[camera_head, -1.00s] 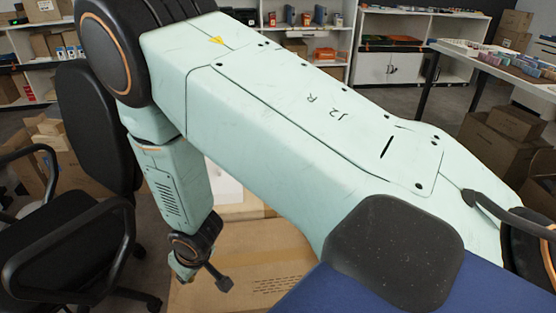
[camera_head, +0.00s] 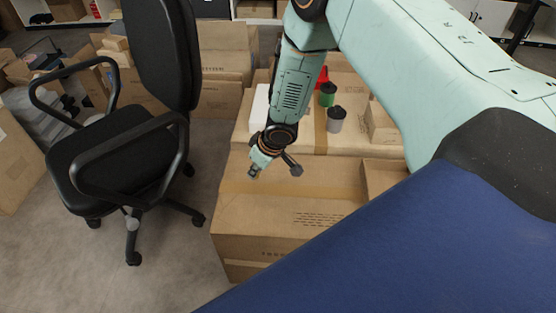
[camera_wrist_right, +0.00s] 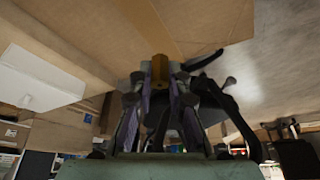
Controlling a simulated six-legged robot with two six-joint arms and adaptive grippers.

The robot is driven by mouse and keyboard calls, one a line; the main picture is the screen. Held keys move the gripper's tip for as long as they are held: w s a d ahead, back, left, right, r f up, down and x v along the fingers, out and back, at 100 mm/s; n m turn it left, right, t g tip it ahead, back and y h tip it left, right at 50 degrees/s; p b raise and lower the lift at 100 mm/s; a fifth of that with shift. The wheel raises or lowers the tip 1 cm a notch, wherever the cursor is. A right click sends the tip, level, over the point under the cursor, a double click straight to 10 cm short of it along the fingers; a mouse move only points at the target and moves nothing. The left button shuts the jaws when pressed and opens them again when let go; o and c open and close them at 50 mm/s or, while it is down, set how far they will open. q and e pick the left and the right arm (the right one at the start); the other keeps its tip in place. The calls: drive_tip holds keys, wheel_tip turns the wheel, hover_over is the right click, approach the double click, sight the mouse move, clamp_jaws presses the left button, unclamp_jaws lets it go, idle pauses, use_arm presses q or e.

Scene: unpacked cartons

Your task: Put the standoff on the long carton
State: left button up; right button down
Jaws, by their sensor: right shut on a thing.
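My right gripper (camera_head: 254,171) hangs above the near left part of a long brown carton (camera_head: 270,233) in the head view. In the wrist view the right gripper (camera_wrist_right: 160,88) is shut on a small brass-coloured standoff (camera_wrist_right: 160,68), held between the fingertips. The standoff is too small to make out in the head view. The carton's top (camera_wrist_right: 200,22) fills the upper part of the wrist view. A gap seems to remain between standoff and carton, but its size is hard to tell. My left gripper is out of view.
Behind the near carton, another carton top (camera_head: 243,133) bears a white box (camera_head: 260,105), a green-topped can (camera_head: 327,95) and a grey can (camera_head: 336,121). A black office chair (camera_head: 120,150) stands at left. My blue body hides the lower right. Grey floor is clear at lower left.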

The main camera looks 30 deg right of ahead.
sight(255, 195)
wheel_tip(255, 195, down, 10)
drive_tip(key=b, duration=0.4)
drive_tip(key=shift+r, duration=0.15)
drive_tip(key=shift+b, duration=0.35)
drive_tip(key=c, duration=1.4)
unclamp_jaws()
drive_tip(key=shift+w+f, duration=0.1)
drive_tip(key=shift+f, duration=0.1)
drive_tip(key=shift+o, duration=0.5)
drive_tip(key=shift+r, duration=0.1)
